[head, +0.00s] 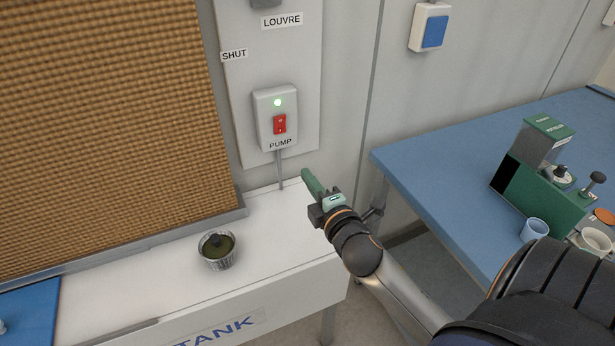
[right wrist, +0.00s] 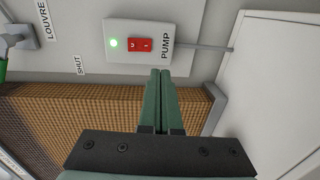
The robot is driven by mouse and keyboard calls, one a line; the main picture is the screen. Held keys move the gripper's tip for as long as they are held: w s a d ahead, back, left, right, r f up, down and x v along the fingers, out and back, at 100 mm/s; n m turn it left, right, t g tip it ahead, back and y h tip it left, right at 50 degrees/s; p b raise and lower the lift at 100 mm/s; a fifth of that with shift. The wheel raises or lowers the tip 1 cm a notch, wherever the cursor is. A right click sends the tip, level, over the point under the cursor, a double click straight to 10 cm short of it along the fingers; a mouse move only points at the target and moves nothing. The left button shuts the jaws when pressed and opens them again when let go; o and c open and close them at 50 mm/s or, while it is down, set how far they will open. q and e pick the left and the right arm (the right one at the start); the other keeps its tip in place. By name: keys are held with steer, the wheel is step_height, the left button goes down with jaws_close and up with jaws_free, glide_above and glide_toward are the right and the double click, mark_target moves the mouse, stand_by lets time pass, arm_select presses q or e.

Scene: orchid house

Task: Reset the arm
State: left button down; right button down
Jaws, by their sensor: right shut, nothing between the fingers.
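My right gripper (head: 308,178) is shut and empty, with green fingers pressed together. It hangs in the air in front of the wall panel, just right of and below the pump switch box (head: 262,105). The box has a red rocker switch (head: 279,124) and a lit green lamp (head: 277,102). The gripper looks apart from the switch. My left gripper is not in view.
A white tank (head: 180,290) with a small pot (head: 217,250) on its lid stands below. A blue bench (head: 430,160) at right holds a green caddy (head: 535,195) and cups. A brown pad (head: 100,120) fills the left wall. A blue switch (head: 433,32) is at upper right.

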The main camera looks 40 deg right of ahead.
steer(key=s+a+f+m+g+y, duration=0.2)
steer(key=s+a+f+m, duration=0.2)
steer(key=f, duration=0.4)
steer(key=s+a+f+m+g+y, duration=0.2)
steer(key=s+a+f+m, duration=0.3)
steer(key=s+f, duration=0.3)
steer(key=s+a+f+m+g+y+p, duration=0.1)
steer(key=s+a+f+m+g+y, duration=0.1)
steer(key=s+a+f, duration=0.4)
step_height(320, 180, down, 3)
steer(key=shift+a+r+m+g, duration=0.2)
steer(key=shift+a+m+g, duration=0.45)
steer(key=shift+m, duration=0.55)
